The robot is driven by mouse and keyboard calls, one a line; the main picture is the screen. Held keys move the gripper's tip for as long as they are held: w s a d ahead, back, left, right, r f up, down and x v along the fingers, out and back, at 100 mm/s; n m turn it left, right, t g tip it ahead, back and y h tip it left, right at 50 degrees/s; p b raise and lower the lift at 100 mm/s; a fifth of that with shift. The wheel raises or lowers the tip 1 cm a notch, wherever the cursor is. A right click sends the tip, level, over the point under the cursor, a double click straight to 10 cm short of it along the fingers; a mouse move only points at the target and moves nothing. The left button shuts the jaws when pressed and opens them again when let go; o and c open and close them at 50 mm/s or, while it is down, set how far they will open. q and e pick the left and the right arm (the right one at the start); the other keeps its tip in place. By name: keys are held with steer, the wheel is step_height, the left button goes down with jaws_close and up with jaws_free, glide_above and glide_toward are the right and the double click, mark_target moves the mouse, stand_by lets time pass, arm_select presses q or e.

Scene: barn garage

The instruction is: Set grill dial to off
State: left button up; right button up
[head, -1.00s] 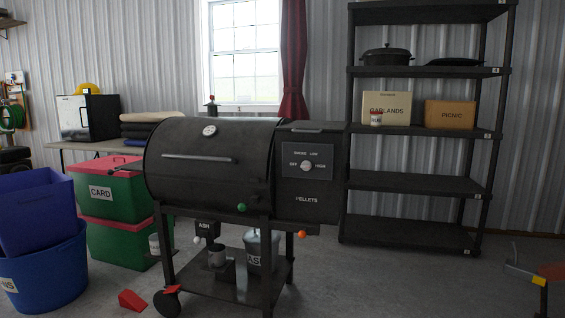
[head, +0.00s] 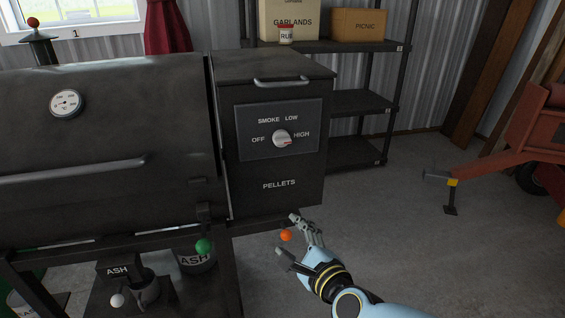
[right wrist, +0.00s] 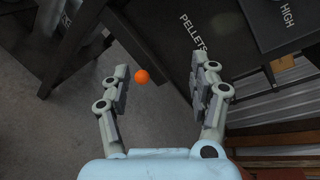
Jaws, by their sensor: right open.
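The grill dial (head: 281,139) is a round pale knob on the dark control panel (head: 255,146) of the pellet hopper. OFF is at its left, SMOKE and LOW above, HIGH at its right. A reddish mark on the knob faces right, toward HIGH. My right gripper (head: 287,238) is open and empty, below and in front of the hopper, apart from the dial. In the right wrist view its fingers (right wrist: 157,88) are spread, with an orange ball beyond them. The dial is not seen there; the HIGH and PELLETS letters are. My left gripper is not in view.
The orange ball (head: 285,235) is close to my right fingers; contact is unclear. A green ball (head: 204,246) is at the grill's (head: 110,150) lower front. The hopper handle (head: 283,81) juts above the panel. A shelf (head: 360,103) stands behind.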

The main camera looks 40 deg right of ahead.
step_height(320, 180, up, 8)
steer(key=w+d+m+t+h, duration=0.1)
steer(key=w+m+h, duration=0.1)
steer(key=m, duration=0.3)
steer(key=m+h+p, duration=0.2)
steer(key=m, duration=0.5)
glide_toward(284, 143)
steer(key=x, duration=0.9)
steer(key=shift+w+d, duration=0.2)
steer(key=shift+w, duration=0.2)
steer(key=shift+c, duration=0.2)
steer(key=c, duration=1.1)
